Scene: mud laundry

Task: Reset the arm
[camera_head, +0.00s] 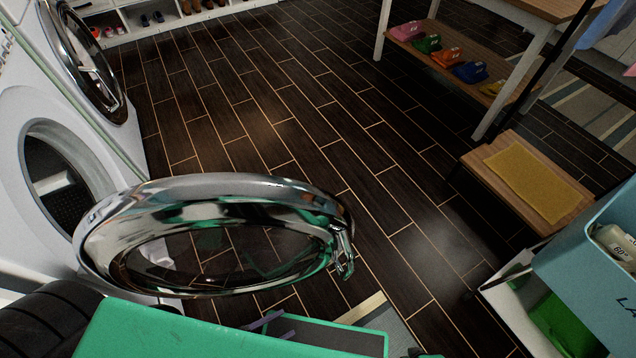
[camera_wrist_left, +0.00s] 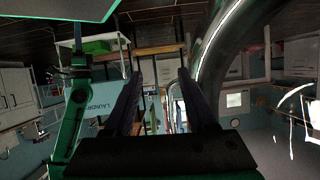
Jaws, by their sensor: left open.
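My left gripper (camera_head: 268,322) shows only in part at the bottom of the head view, as dark purplish fingers beside my green arm parts. It lies just below the open round chrome washer door (camera_head: 215,190). In the left wrist view, the two dark fingers (camera_wrist_left: 161,76) stand apart with nothing between them, so the gripper is open and empty. The door's curved rim (camera_wrist_left: 212,50) passes close to the right finger in that view; I cannot tell whether they touch. I do not make out my right gripper.
The white washer (camera_head: 22,225) has its drum opening at left. A blue laundry bin (camera_head: 590,265) stands at lower right, beside a wooden stool (camera_head: 575,210) with a yellow cloth. A shelved table (camera_head: 530,8) holds several coloured folded items. Dark plank floor (camera_head: 270,100) lies clear in the middle.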

